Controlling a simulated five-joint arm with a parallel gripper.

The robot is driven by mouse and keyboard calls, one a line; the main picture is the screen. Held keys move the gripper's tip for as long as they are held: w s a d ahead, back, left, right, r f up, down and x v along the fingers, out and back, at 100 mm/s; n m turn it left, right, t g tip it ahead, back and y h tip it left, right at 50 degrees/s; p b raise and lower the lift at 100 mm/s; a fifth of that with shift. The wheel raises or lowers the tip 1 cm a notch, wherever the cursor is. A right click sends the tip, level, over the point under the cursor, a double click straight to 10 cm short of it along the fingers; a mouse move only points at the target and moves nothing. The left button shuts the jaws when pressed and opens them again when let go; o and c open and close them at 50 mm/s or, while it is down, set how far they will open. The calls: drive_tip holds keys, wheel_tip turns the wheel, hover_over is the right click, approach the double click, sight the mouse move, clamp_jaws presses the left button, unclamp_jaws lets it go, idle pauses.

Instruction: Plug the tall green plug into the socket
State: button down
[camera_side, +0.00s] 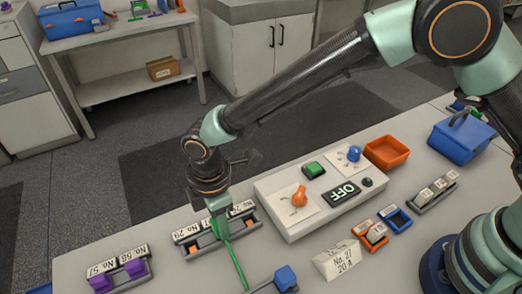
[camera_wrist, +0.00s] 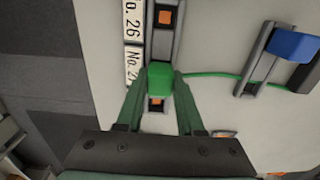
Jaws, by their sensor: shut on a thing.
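My gripper (camera_wrist: 160,88) is shut on the green plug (camera_wrist: 160,78), which sits between its fingertips in the wrist view. In the side view my gripper (camera_side: 219,212) points down over the labelled socket rack (camera_side: 211,246), with the green plug (camera_side: 220,229) below it. A green cable (camera_side: 237,265) runs from the plug toward the front. The rack also shows in the wrist view (camera_wrist: 151,50), with orange parts (camera_wrist: 165,17) on either side of the plug. The plug hides the slot under it; I cannot tell whether it is seated.
A rack with purple plugs (camera_side: 120,275) stands to the left. A holder with a blue plug (camera_side: 286,278) is in front, near the cable. A white control box (camera_side: 290,222) reading OFF is to the right, with a folded card (camera_side: 339,262) before it.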

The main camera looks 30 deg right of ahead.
drive_tip(key=shift+f, duration=0.1)
drive_tip(key=shift+c, duration=2.3)
unclamp_jaws()
wheel_tip(320, 180, up, 11)
drive_tip(key=w+d+r+m, duration=0.3)
drive_tip(key=d+r, duration=0.3)
drive_tip(key=d, duration=0.1)
drive_tip(key=s+d+r+m+t, duration=0.1)
drive_tip(key=d+r+m, duration=0.15)
drive_tip(key=d, duration=0.35)
drive_tip(key=s+d+r+m+t+y, duration=0.1)
drive_tip(key=d+r+m, duration=0.1)
drive_tip(key=d+m, duration=0.35)
drive_tip(key=s+d+r+m+t, duration=0.1)
drive_tip(key=d+r+t, duration=0.1)
drive_tip(key=d, duration=0.6)
drive_tip(key=s+d+m+t+h, duration=0.1)
drive_tip(key=s+d+m, duration=0.4)
drive_tip(key=d, duration=0.4)
drive_tip(key=shift+f+m+t, duration=0.3)
drive_tip(key=shift+f+m, duration=0.15)
drive_tip(key=shift+m, duration=0.05)
